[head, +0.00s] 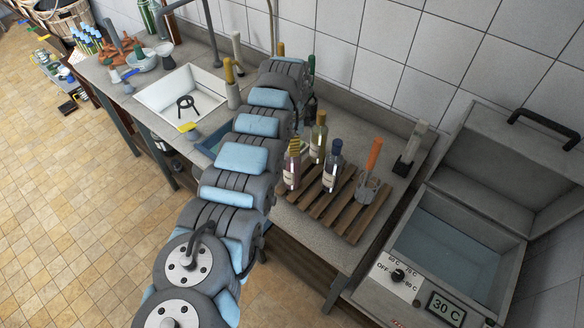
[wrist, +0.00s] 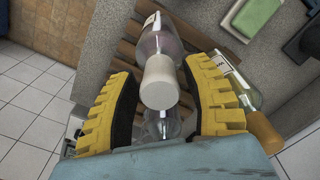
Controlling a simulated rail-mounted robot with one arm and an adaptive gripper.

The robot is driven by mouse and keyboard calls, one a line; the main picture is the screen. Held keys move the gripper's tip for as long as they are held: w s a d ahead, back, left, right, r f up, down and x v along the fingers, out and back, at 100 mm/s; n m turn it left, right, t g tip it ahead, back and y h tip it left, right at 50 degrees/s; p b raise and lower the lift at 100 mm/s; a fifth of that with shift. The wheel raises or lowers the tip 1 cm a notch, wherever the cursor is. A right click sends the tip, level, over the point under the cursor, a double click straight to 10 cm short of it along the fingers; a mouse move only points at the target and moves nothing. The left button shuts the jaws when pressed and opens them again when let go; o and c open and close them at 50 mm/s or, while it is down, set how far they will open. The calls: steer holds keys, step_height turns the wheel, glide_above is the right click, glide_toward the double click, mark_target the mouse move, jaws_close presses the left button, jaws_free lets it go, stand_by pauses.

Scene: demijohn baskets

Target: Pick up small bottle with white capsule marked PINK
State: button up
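A small bottle of pinkish liquid (head: 291,172) stands on the wooden slatted rack. In the wrist view its white capsule (wrist: 158,84) points toward the camera. I cannot read any marking on it. My gripper (wrist: 160,98) is open, with one yellow finger on each side of the white capsule. A gap shows between each finger and the capsule, and nothing is held. In the head view the yellow fingers (head: 294,146) show at the bottle's top and hide its capsule.
The slatted rack (head: 350,222) also holds a bottle with a yellowish capsule (head: 318,138), a bottle with a dark blue capsule (head: 333,165) and a glass container with an orange-handled tool (head: 368,187). A water bath (head: 447,245) stands right, a white sink (head: 160,98) left.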

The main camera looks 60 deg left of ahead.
jaws_close()
steer(key=shift+r, duration=0.15)
